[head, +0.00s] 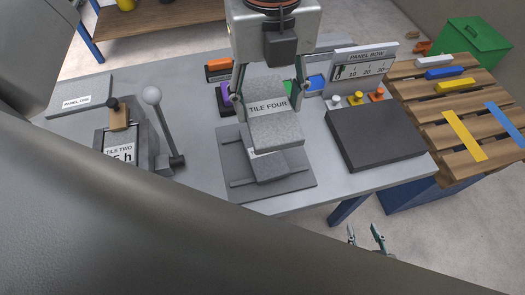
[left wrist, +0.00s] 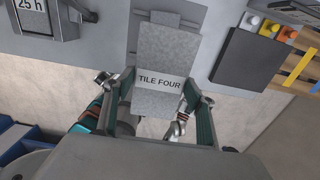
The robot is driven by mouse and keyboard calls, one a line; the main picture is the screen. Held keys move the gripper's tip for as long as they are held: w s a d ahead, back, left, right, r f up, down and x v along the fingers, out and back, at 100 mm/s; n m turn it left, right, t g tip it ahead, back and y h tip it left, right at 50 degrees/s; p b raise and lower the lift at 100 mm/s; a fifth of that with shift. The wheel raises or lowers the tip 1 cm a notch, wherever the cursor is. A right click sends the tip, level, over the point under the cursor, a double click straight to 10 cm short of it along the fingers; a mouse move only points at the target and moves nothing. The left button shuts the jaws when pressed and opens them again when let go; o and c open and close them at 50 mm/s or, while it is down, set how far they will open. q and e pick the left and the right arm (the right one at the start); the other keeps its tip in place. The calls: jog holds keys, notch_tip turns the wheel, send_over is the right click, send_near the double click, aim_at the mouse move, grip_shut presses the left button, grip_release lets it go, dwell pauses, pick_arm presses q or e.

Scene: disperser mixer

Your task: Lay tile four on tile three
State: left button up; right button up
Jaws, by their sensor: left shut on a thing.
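Tile four (head: 275,131), a grey speckled slab with a white TILE FOUR label, is between the fingers of my left gripper (head: 267,100), which is shut on it. It also shows in the left wrist view (left wrist: 158,101). Below it is another grey tile (head: 269,171), its label mostly covered, so I cannot read whether it is tile three. That tile lies on a grey base plate (head: 237,192) with raised strips. I cannot tell whether the two tiles touch. My right gripper (head: 365,236) is open and empty, low beyond the table's front edge.
A wooden pallet (head: 440,115) with coloured bars stands beyond the right edge.

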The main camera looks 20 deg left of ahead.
aim_at(267, 161)
pick_arm(q)
notch_tip(267, 161, down, 17)
jog(key=shift+r, duration=0.15)
dwell(0.4)
jog(key=o, duration=1.6)
jog(key=shift+f, duration=0.2)
jog(key=shift+c, duration=0.2)
jog(key=shift+r, duration=0.1)
notch_tip(267, 161, up, 12)
